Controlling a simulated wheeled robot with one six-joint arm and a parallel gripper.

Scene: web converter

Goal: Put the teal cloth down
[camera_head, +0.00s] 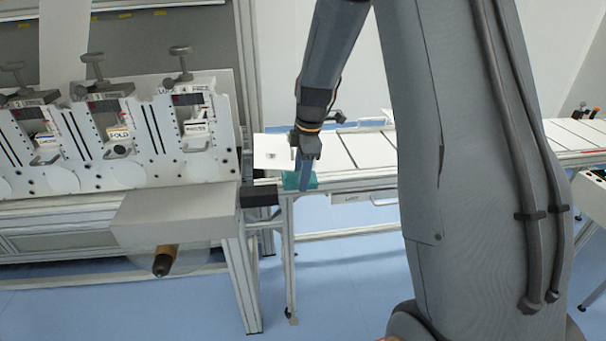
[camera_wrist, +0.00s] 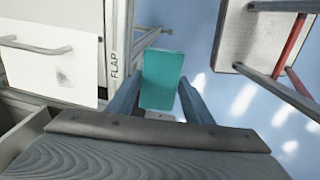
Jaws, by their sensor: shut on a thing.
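The teal cloth (camera_wrist: 163,80) is a folded rectangle between the fingers of my gripper (camera_wrist: 155,100) in the wrist view. In the head view the cloth (camera_head: 292,181) shows at the fingertips of my gripper (camera_head: 303,182), at the near edge of the conveyor table (camera_head: 350,181). My gripper is shut on the cloth and points down. I cannot tell whether the cloth touches the table's edge or hangs just in front of it.
A machine with several white plates (camera_head: 125,140) stands at the left. A white sheet (camera_head: 271,152) lies on the table's left end behind my gripper. Dark bars cross the conveyor top to the right. Blue floor (camera_head: 345,265) shows below.

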